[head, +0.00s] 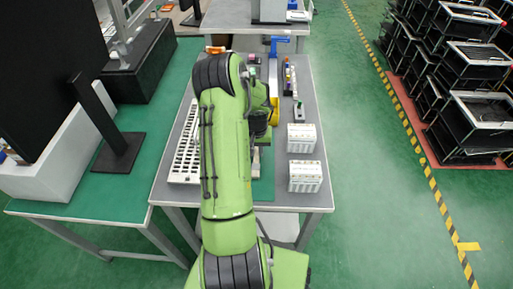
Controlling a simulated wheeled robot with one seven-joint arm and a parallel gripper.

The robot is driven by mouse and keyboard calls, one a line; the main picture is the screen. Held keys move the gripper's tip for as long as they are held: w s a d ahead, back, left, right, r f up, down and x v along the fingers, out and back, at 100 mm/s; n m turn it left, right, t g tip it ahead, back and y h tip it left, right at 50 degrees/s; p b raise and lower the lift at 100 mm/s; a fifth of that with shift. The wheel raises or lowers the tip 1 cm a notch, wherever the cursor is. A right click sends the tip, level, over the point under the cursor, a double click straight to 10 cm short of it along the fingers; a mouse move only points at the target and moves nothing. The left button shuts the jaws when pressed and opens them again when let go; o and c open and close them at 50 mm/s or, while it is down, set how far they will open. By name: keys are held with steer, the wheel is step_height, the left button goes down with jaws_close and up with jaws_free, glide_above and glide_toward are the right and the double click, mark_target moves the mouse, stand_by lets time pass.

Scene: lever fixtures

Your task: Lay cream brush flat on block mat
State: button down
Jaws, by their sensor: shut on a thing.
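My gripper (261,122) shows only in part, dark, at the right side of my green arm above the grey table. My arm hides most of it, and its fingertips are not clear. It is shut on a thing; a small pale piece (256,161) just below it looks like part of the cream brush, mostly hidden. A green mat (264,188) lies on the table below that piece, partly behind my arm; I take it for the block mat. I cannot tell whether the brush touches the mat or how it is tilted.
Two white boxes (302,137) stand at the table's right side. A white slotted tray (185,150) lies at the left, partly behind my arm. A blue and yellow fixture (274,80) and small coloured parts (289,78) are farther back. The table's front right corner is clear.

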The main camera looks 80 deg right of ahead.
steer(key=c, duration=0.9)
jaws_free()
steer(key=shift+c, duration=0.2)
step_height(320, 180, up, 16)
steer(key=p, duration=0.3)
steer(key=shift+s+a, duration=0.15)
steer(key=shift+a, duration=0.3)
steer(key=shift+f, duration=0.1)
